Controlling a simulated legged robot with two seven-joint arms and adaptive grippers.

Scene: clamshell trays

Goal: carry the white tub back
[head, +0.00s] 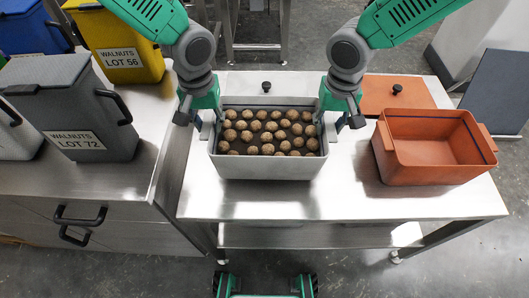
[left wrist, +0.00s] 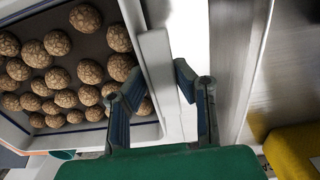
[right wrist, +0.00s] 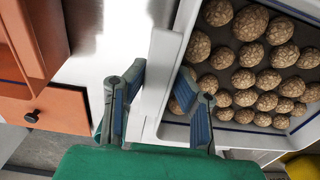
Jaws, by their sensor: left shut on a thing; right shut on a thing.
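The white tub (head: 268,168), full of round brown walnuts (head: 262,131), is level at the middle of the steel table. I cannot tell whether its base touches the tabletop. The tub's lower far side is hidden.
An orange tub (head: 432,165) stands empty at the right, with an orange lid (head: 378,97) behind it. A pale lid with a black knob (head: 266,86) lies behind the white tub. Grey (head: 95,125) and yellow (head: 118,42) walnut bins stand on the left counter. The table's front is clear.

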